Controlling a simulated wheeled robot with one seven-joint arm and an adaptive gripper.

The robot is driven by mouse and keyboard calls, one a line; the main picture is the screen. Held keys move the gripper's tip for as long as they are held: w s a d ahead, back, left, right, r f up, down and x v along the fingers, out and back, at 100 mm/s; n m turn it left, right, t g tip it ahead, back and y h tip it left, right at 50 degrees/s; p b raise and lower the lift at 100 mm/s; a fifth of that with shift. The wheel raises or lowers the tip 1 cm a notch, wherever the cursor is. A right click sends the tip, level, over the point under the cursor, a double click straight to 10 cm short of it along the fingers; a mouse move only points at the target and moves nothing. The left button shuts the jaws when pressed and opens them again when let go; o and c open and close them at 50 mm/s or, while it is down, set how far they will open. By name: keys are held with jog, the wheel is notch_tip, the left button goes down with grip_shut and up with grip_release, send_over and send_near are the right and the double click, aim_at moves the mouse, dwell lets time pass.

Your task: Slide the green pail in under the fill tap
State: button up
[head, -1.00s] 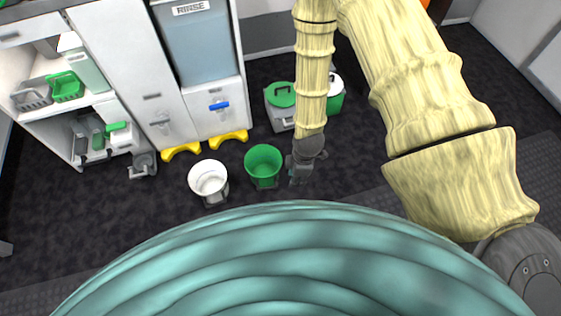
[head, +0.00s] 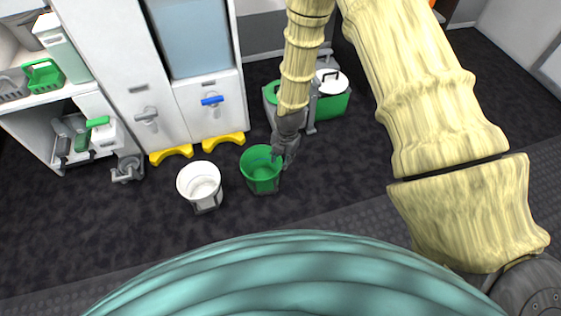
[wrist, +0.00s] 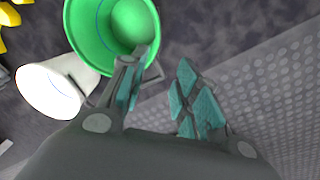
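The green pail (head: 262,183) stands upright on the dark floor, right of a white pail (head: 203,194). My gripper (head: 280,158) is at its right rim in the head view. In the wrist view my gripper (wrist: 163,75) is open, with nothing between its teal-padded fingers. There its left finger overlaps the near rim of the green pail (wrist: 84,30); I cannot tell whether they touch. A blue-handled tap (head: 212,100) and a grey-handled tap (head: 147,114) are on the cabinet front behind the pails; neither is labelled as the fill tap.
Two yellow floor pieces (head: 171,154) (head: 223,141) lie under the taps. The white pail shows close to the green one in the wrist view (wrist: 53,88). Lidded green-and-white containers (head: 331,100) stand behind my gripper. Floor in front of the pails is clear.

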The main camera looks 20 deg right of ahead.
aim_at(278, 170)
jog(key=shift+w+f+n+b, duration=0.25)
jog(key=shift+w+n+b, duration=0.1)
jog(key=shift+w, duration=0.15)
jog(key=shift+w+f+n+b, duration=0.25)
jog(key=shift+w+n, duration=0.1)
jog(key=shift+w, duration=0.1)
jog(key=shift+w+a+f+b, duration=0.15)
jog(key=shift+f+b, duration=0.65)
jog(key=shift+f, duration=1)
jog(key=shift+w+a+f+b, duration=0.1)
jog(key=shift+f+b, duration=0.65)
jog(key=shift+f, duration=1)
jog(key=shift+w+a+f+b, duration=0.15)
jog(key=shift+f+b, duration=0.65)
jog(key=shift+f, duration=1)
grip_shut()
